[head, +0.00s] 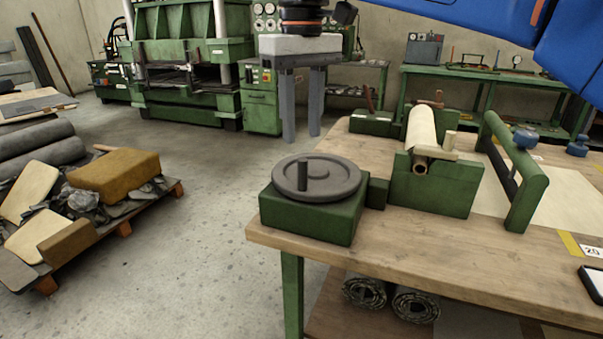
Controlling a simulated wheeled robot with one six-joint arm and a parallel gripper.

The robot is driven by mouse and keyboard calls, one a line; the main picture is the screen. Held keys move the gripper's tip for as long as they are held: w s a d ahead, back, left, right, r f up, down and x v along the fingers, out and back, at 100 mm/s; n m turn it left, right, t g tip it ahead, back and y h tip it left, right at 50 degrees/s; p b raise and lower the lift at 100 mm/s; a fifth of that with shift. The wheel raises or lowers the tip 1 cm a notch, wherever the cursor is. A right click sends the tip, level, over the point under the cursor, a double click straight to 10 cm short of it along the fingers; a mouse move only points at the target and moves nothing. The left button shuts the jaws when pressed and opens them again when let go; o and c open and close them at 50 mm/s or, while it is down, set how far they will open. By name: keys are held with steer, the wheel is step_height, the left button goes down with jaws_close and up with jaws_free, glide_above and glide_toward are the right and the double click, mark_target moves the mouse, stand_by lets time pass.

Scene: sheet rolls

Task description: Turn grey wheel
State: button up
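The grey wheel (335,180) lies flat on top of a green box (310,217) at the table's near left corner. A short dark upright handle (303,175) stands on the wheel, left of its middle. My gripper (302,139) points down above and behind the wheel, its two grey fingers apart with a gap between them. It is open and empty, and it appears clear of the wheel and handle.
The wooden table (420,270) carries a green roll holder (434,188) with a pale roll (421,128), right of the wheel. A green frame (527,190) stands further right. Floor to the left is free up to a loaded pallet (125,228).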

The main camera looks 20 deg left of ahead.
mark_target(303, 189)
step_height(303, 189, down, 10)
steer(key=shift+f, duration=0.2)
stand_by(0.3)
jaws_close()
